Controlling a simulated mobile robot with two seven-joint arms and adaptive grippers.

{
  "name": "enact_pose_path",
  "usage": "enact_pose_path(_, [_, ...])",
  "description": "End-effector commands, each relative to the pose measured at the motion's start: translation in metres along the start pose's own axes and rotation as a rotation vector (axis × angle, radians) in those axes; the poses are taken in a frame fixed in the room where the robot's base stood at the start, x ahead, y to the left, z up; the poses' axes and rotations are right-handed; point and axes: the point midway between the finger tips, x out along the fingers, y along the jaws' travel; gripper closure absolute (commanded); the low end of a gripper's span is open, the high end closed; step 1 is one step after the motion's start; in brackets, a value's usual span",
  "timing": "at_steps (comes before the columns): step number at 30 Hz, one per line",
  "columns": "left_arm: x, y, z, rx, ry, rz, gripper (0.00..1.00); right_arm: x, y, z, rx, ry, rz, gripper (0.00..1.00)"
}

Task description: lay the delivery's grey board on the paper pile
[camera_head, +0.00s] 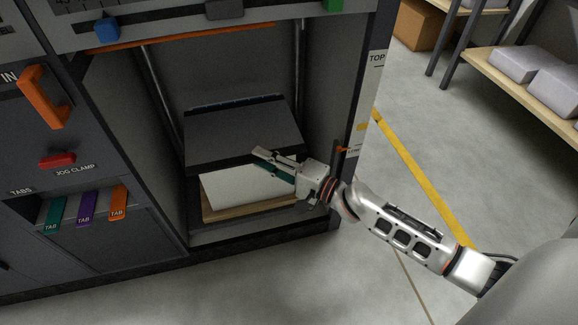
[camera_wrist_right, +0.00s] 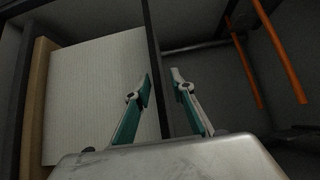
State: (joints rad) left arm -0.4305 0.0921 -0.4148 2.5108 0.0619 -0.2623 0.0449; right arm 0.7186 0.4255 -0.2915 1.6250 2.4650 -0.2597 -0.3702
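The paper pile shows as a white sheet (camera_head: 245,188) on a wooden board (camera_head: 250,210) low in the machine's open bay. In the right wrist view the white paper (camera_wrist_right: 95,90) lies left of my fingers. Behind it in the head view is a dark grey panel (camera_head: 243,128), probably the grey board, with a black strip along its near edge. My right gripper (camera_head: 262,160) is at that near edge, above the paper's far right part. In the wrist view its fingers (camera_wrist_right: 163,82) are apart, with a dark bar seen between them; contact cannot be told. My left gripper is out of view.
The bay has a right side wall (camera_head: 345,100) and an orange bar (camera_head: 180,37) across its top. Orange, purple and teal tabs and a red jog clamp (camera_head: 57,161) are on the left. Shelves (camera_head: 530,85) stand at upper right; the floor is clear in front.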

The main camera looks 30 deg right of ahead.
Motion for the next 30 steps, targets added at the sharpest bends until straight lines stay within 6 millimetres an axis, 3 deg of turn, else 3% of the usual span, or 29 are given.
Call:
enact_pose_path(9, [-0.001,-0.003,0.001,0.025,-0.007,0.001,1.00,-0.064,0.003,0.000,0.001,0.002,0.005,0.77])
enact_pose_path(15, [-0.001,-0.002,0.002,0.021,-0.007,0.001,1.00,-0.092,0.002,0.000,0.001,0.002,0.004,0.77])
enact_pose_path(21, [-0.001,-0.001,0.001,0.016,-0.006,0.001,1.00,-0.103,0.001,0.000,0.000,0.001,0.003,0.77])
enact_pose_path(30, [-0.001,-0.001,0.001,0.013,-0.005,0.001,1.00,-0.103,0.001,0.000,0.000,0.001,0.002,0.77])
